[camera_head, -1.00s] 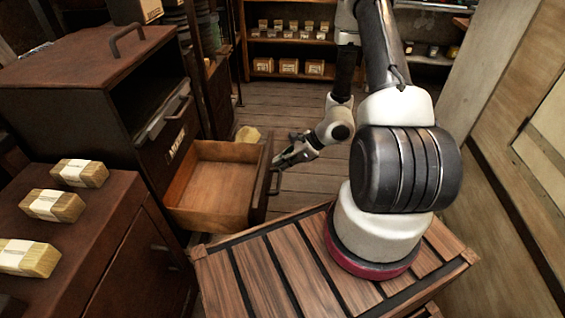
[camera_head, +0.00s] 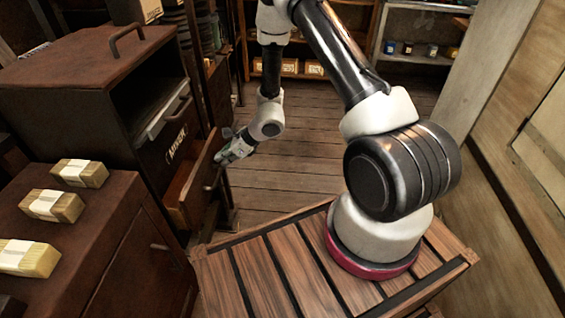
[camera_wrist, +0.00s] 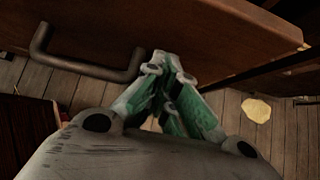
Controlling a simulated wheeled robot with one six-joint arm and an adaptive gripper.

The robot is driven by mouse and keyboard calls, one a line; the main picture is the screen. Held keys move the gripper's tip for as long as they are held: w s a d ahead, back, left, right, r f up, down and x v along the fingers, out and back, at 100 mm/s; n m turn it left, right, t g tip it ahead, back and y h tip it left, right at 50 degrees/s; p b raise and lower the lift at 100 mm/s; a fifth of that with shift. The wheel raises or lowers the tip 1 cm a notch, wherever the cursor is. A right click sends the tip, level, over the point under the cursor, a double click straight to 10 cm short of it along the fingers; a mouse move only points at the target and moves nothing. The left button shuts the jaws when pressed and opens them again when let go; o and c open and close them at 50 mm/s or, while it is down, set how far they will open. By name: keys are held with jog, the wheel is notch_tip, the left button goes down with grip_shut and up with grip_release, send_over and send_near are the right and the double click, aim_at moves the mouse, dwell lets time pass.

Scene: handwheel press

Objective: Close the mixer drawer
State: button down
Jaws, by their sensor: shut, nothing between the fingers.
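The mixer drawer (camera_head: 201,178) is a wooden drawer in the dark brown cabinet (camera_head: 62,97). My gripper (camera_head: 222,158) is shut and empty, at the outer face of the drawer front. In the wrist view my gripper (camera_wrist: 168,62) has its fingertips together against or very close to the drawer front (camera_wrist: 200,28); exact contact is hard to tell. The drawer's dark bar handle (camera_wrist: 85,66) is just left of the fingertips, and the fingers are not around it.
A brown cabinet (camera_head: 100,225) with several wrapped bundles (camera_head: 52,205) stands at the lower left. Shelves (camera_head: 420,58) are at the back and a wooden wall (camera_head: 510,170) is on the right. The plank floor (camera_head: 290,160) right of the drawer is clear.

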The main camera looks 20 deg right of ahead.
aim_at(213, 153)
jog(key=a, duration=0.1)
jog(key=w+a, duration=0.1)
jog(key=a, duration=0.1)
jog(key=w+a, duration=0.1)
jog(key=shift+w+a, duration=0.15)
jog(key=shift+w, duration=0.1)
jog(key=shift+w+a+r, duration=0.1)
jog(key=shift+w+a, duration=0.05)
